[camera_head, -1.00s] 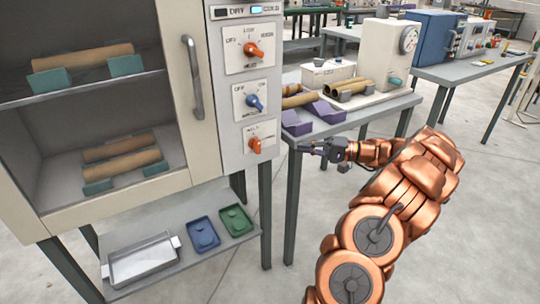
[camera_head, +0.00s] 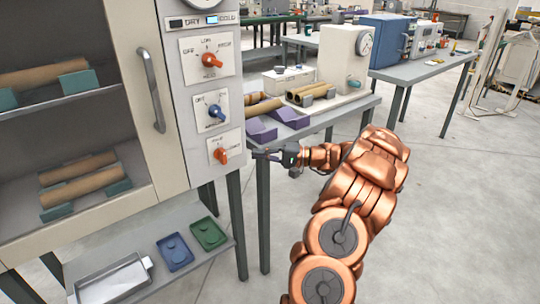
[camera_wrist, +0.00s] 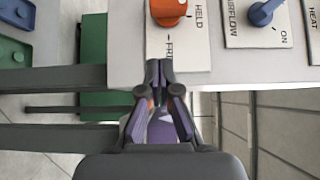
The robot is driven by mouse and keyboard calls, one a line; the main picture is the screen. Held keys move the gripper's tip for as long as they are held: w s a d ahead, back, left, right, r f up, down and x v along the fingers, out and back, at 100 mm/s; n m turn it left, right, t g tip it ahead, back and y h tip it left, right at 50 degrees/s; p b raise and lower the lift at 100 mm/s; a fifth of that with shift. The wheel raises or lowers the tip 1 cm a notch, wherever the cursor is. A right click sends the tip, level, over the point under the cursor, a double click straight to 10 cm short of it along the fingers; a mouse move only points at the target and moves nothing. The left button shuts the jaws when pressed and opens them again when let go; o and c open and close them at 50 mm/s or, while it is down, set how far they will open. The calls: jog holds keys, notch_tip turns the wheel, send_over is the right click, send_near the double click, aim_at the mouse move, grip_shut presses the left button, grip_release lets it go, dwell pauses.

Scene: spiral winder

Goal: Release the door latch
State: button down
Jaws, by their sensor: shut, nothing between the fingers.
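The door latch is probably the lowest orange knob (camera_head: 220,155) on the oven's control panel. In the wrist view this knob (camera_wrist: 169,9) sits on a white plate with the words HELD and, partly hidden, FREE. My gripper (camera_head: 258,153) is shut and empty, just right of the panel in the head view. In the wrist view my gripper's fingertips (camera_wrist: 158,68) are together near the plate's edge, apart from the knob. The oven door with its grey handle (camera_head: 150,90) looks closed.
An upper orange knob (camera_head: 211,60) and a blue knob (camera_head: 216,111) sit above on the panel. A table with purple holders (camera_head: 290,117) stands behind my gripper. Blue (camera_head: 175,252) and green (camera_head: 209,234) trays lie on the lower shelf.

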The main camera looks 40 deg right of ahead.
aim_at(222, 155)
jog(key=shift+w+a, duration=0.6)
jog(key=shift+a, duration=0.5)
jog(key=shift+w+a, duration=0.55)
jog(key=shift+a, duration=0.6)
jog(key=shift+w+a, duration=0.6)
jog(key=shift+a, duration=0.5)
